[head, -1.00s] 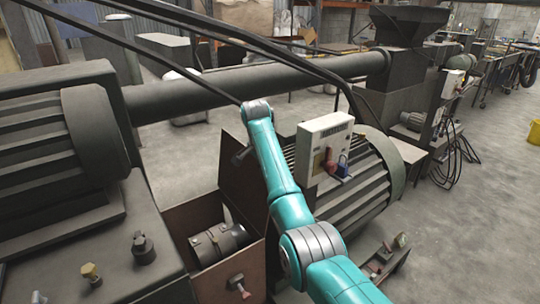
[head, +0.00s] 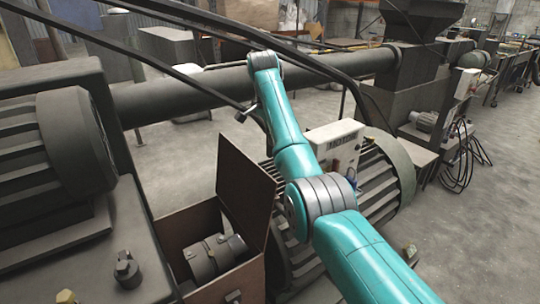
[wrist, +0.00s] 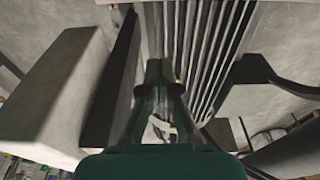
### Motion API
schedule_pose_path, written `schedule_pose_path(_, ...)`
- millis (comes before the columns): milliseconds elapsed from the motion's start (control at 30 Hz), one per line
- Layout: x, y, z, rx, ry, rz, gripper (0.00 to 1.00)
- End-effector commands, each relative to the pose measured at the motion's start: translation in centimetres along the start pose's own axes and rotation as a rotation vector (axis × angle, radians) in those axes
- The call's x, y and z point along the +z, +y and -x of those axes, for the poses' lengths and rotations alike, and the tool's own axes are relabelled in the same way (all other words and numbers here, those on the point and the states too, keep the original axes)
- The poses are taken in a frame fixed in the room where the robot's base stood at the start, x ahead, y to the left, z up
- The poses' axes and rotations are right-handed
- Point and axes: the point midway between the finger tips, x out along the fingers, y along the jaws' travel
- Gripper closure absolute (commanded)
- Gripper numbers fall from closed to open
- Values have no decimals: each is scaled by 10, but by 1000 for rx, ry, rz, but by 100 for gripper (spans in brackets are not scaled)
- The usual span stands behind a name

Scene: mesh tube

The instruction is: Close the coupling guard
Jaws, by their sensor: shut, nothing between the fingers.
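The coupling guard is a brown box with its lid (head: 245,190) standing open, upright on the right side of the box. The dark round coupling (head: 214,256) shows uncovered inside the box (head: 190,222). My gripper (head: 244,114) is above and near the lid's top edge in the head view, apart from it as far as I can tell. In the wrist view my gripper (wrist: 158,72) points ahead with its fingers together and nothing between them. Which surface in the wrist view is the lid, I cannot tell.
A large finned motor (head: 385,185) with a white control box (head: 333,143) stands right of the guard. Another ribbed motor (head: 60,150) is at the left. A long dark pipe (head: 190,92) and thin bars cross behind. Concrete floor (head: 465,230) is open at the right.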

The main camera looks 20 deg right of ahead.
Motion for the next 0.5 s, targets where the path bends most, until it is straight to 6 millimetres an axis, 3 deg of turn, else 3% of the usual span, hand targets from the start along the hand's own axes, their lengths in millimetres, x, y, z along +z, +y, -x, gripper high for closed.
schedule_pose_path(167, 1, 1, -17, 4, -1, 0, 100)
schedule_pose_path(500, 1, 1, -78, 4, -2, 0, 100)
